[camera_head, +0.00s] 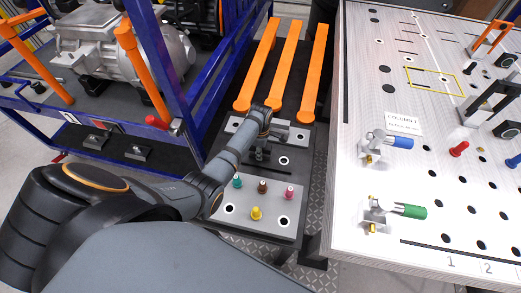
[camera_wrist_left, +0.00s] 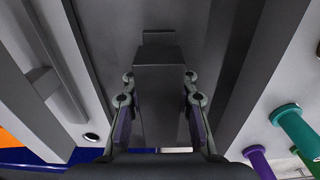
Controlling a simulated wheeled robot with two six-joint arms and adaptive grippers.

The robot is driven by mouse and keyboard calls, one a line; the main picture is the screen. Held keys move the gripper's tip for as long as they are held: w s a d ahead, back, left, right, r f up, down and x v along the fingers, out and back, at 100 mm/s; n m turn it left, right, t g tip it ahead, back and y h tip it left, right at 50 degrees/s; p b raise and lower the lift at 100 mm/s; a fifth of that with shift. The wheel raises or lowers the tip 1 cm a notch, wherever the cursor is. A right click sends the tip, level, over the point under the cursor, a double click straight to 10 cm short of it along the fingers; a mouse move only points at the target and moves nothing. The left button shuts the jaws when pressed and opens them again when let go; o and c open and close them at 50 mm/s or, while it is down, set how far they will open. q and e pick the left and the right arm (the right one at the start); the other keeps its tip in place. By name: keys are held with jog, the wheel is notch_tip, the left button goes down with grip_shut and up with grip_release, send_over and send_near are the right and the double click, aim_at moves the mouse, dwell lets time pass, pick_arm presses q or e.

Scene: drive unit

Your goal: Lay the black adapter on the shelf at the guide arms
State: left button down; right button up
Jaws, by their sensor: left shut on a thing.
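My left gripper (camera_head: 259,142) points down over the grey plate on the narrow dark shelf (camera_head: 284,92) between the cart and the table. In the left wrist view its fingers (camera_wrist_left: 158,90) are shut on the sides of a dark block, the black adapter (camera_wrist_left: 160,65). In the head view the adapter (camera_head: 259,155) shows only as a small dark shape under the wrist, and I cannot tell whether it touches the plate. Three long orange bars, which look like the guide arms (camera_head: 284,65), lie along the shelf beyond the gripper. My right gripper is not in view.
Coloured pegs, among them a teal one (camera_head: 237,181) and a yellow one (camera_head: 256,213), stand on the near grey plate (camera_head: 270,229). A blue-framed cart (camera_head: 187,118) with a motor unit (camera_head: 125,50) is at left. A white perforated table (camera_head: 420,165) with fixtures is at right.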

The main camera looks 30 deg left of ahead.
pick_arm(q)
jog(key=shift+w, duration=0.1)
jog(key=c, duration=1.1)
grip_release()
jog(key=shift+o, duration=0.2)
jog(key=shift+r, duration=0.1)
notch_tip(320, 180, up, 12)
jog(key=shift+b, duration=0.4)
